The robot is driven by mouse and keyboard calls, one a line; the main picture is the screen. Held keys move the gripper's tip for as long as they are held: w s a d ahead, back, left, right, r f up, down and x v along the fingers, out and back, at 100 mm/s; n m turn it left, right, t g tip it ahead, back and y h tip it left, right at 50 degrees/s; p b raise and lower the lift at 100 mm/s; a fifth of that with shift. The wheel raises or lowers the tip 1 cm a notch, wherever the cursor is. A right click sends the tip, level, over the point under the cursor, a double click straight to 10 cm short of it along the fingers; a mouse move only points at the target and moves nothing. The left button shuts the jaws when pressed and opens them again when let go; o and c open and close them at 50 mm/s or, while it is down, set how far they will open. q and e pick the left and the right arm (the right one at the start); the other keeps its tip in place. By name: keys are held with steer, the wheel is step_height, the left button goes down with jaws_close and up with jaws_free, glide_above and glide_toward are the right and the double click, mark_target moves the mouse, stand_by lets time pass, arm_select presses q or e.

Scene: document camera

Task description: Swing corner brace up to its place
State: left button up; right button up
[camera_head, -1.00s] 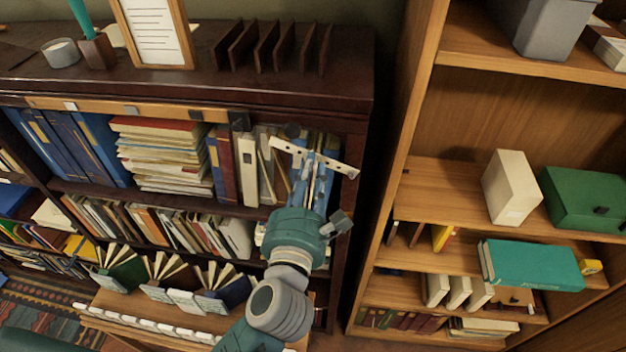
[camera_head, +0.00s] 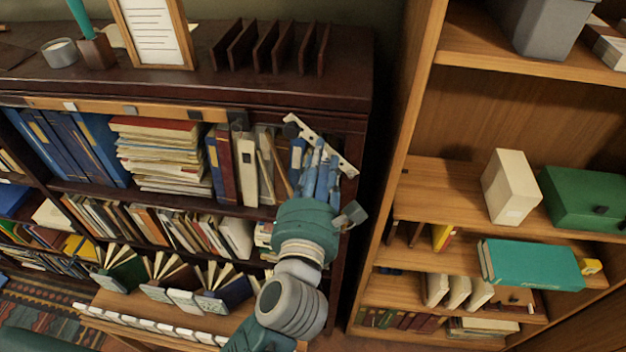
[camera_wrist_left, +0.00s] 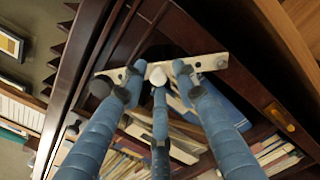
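The corner brace (camera_head: 334,155) is a pale flat bar with holes. It slants down to the right across the upper right corner of the dark bookcase's open front. My left gripper (camera_head: 318,150) has its blue fingers up at the middle of the brace. In the left wrist view the fingertips (camera_wrist_left: 158,72) close around the brace (camera_wrist_left: 208,63), with a finger on each side and one in the middle. A dark round knob (camera_wrist_left: 100,88) shows by the brace's left end there. The contact on the far side is hidden. My right gripper is not in view.
The dark bookcase (camera_head: 200,88) holds books behind and below the gripper. A wooden rail (camera_head: 90,105) runs under its top, ending left of the brace. A lighter wooden shelf unit (camera_head: 415,110) stands to the right, across a narrow dark gap. Books stand on a low table (camera_head: 130,305).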

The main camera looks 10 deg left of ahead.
arm_select(q)
steer(key=shift+s, duration=2.4)
